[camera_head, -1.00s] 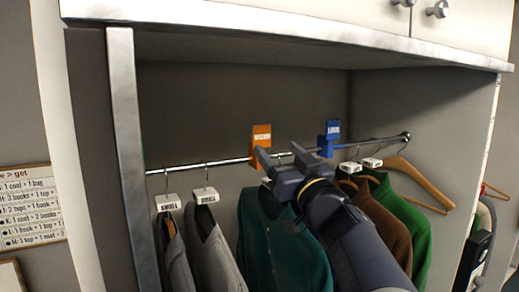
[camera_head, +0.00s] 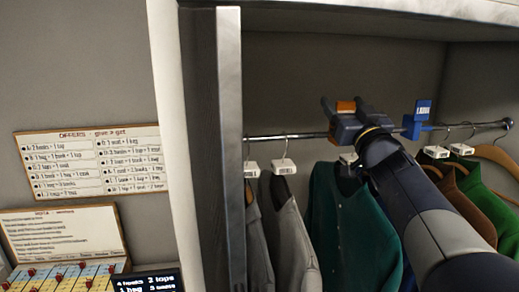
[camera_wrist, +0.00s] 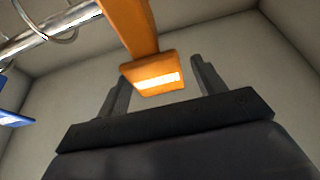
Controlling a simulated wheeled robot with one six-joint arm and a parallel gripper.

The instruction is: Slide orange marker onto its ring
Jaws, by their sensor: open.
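The orange marker (camera_head: 346,106) sits at the hanging rail (camera_head: 310,136), mostly hidden behind my gripper in the head view. In the wrist view its orange stem (camera_wrist: 132,25) and labelled plate (camera_wrist: 152,82) show clearly near the metal rail (camera_wrist: 60,25). My gripper (camera_head: 343,104) is open, with a finger on each side of the marker in the head view. In the wrist view the plate appears between the two fingers of my gripper (camera_wrist: 160,85); I cannot tell whether either touches it. I cannot make out which ring belongs to the marker.
A blue marker (camera_head: 416,122) sits on the rail to the right. Grey garments (camera_head: 292,235), a teal shirt (camera_head: 340,220) and a green garment (camera_head: 485,205) hang below. A metal-edged upright (camera_head: 230,150) bounds the closet's left. An offers board (camera_head: 90,163) is on the wall.

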